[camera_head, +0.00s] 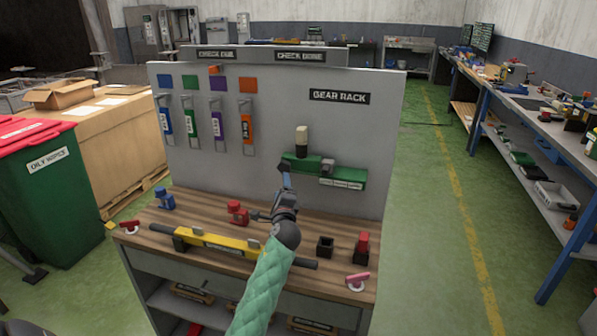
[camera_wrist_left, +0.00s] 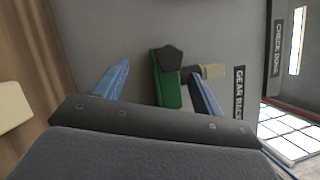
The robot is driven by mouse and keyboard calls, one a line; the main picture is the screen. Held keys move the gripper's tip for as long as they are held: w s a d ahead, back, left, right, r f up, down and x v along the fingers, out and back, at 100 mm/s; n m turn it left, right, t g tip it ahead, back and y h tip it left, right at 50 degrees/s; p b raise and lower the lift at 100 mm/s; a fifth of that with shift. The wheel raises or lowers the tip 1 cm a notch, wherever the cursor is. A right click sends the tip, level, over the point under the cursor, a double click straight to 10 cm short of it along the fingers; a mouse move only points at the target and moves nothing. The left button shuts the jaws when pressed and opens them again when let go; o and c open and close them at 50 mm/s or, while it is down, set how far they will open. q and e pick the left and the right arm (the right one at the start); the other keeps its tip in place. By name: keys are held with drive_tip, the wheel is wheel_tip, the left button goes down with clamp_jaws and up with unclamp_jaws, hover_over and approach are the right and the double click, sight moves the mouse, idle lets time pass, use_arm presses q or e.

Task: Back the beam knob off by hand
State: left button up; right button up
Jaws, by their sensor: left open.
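A green bar (camera_head: 345,176) is mounted on the grey upright panel under the GEAR RACK label, with a dark many-sided knob (camera_head: 283,168) at its left end. In the wrist view the knob (camera_wrist_left: 172,58) shows in front of the green bar (camera_wrist_left: 167,92), between the lines of my two blue fingers. My left gripper (camera_head: 286,178) is open, with its fingers pointing at the panel near the knob; no contact is visible. A pale block with a dark base (camera_head: 301,140) stands above the bar. My right gripper is out of view.
A yellow bar with dark ends (camera_head: 222,243) lies on the wooden bench top (camera_head: 160,225), with red and blue clamp-like pieces around it. Several coloured tags hang at the panel's left. A green bin (camera_head: 45,185) stands left; the floor aisle (camera_head: 430,220) at right is clear.

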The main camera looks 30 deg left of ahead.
sight(284, 169)
use_arm(q)
drive_tip(key=w+a+r+m, duration=0.1)
drive_tip(key=w, duration=0.1)
drive_tip(key=w+a+m+t+p, duration=0.1)
drive_tip(key=w, duration=0.1)
drive_tip(key=w+a+r+m+p, duration=0.1)
drive_tip(key=w, duration=0.1)
drive_tip(key=shift+w+a+r+h, duration=0.2)
drive_tip(key=shift+w+r+h, duration=0.1)
drive_tip(key=shift+w+r, duration=0.1)
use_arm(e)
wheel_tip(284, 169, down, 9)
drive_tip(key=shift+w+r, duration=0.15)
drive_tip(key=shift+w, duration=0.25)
use_arm(q)
drive_tip(key=shift+c, duration=0.2)
drive_tip(key=c, duration=1)
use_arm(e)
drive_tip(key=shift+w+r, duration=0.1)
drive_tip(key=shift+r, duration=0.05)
